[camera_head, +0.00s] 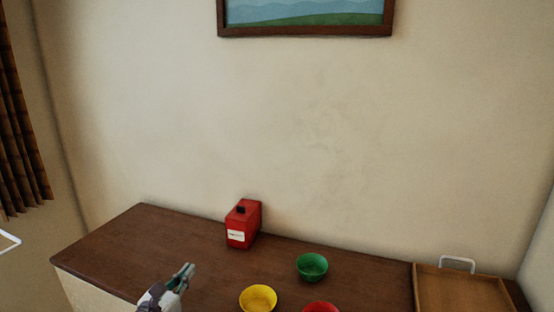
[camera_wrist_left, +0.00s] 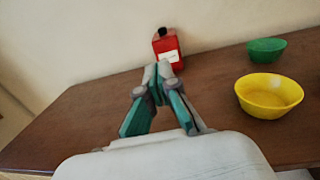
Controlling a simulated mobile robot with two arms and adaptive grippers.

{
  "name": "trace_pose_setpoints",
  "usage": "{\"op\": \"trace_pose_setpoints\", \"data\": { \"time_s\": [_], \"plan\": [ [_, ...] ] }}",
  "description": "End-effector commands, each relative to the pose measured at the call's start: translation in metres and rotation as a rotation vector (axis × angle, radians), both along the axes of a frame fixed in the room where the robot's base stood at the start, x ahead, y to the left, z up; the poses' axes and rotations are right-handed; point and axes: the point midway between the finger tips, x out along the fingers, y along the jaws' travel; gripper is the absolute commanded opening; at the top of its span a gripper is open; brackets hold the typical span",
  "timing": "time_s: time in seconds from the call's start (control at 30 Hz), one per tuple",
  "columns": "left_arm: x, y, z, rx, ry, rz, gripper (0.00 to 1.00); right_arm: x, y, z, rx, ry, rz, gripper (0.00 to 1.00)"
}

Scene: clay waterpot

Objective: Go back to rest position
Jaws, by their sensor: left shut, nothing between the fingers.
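My left gripper (camera_head: 188,270) is above the front left part of the brown tabletop (camera_head: 130,235) in the head view. It also shows in the left wrist view (camera_wrist_left: 157,70), where its fingers are shut with nothing between them. It touches none of the things on the table. My right gripper is in neither view.
A red canister (camera_head: 243,224) with a black cap stands near the wall. A green bowl (camera_head: 312,267), a yellow bowl (camera_head: 258,299) and a red bowl (camera_head: 321,307), cut off below, are right of my gripper. A wooden tray (camera_head: 425,290) is at right. The table's left end is clear.

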Motion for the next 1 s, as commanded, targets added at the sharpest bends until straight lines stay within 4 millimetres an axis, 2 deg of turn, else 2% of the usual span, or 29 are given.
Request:
{"op": "trace_pose_setpoints", "data": {
  "time_s": [0.37, 0.57, 0.67, 0.77, 0.9, 1.0],
  "plan": [
    [-0.03, -0.015, -0.035, 0.385, 0.025, -0.079, 0.0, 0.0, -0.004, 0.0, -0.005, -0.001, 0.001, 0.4],
    [-0.061, -0.026, -0.067, 0.729, 0.038, -0.183, 0.0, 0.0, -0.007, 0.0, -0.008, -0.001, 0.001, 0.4],
    [-0.084, -0.032, -0.088, 0.96, 0.039, -0.27, 0.0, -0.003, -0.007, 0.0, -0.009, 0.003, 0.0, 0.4],
    [-0.116, -0.036, -0.113, 1.231, 0.031, -0.4, 0.0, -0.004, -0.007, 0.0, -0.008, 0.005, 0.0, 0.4],
    [-0.181, -0.037, -0.152, 1.705, -0.022, -0.702, 0.0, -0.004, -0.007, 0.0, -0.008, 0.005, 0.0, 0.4],
    [-0.222, -0.033, -0.17, 1.965, -0.089, -0.93, 0.0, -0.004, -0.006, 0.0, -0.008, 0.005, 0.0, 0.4]
  ]
}}
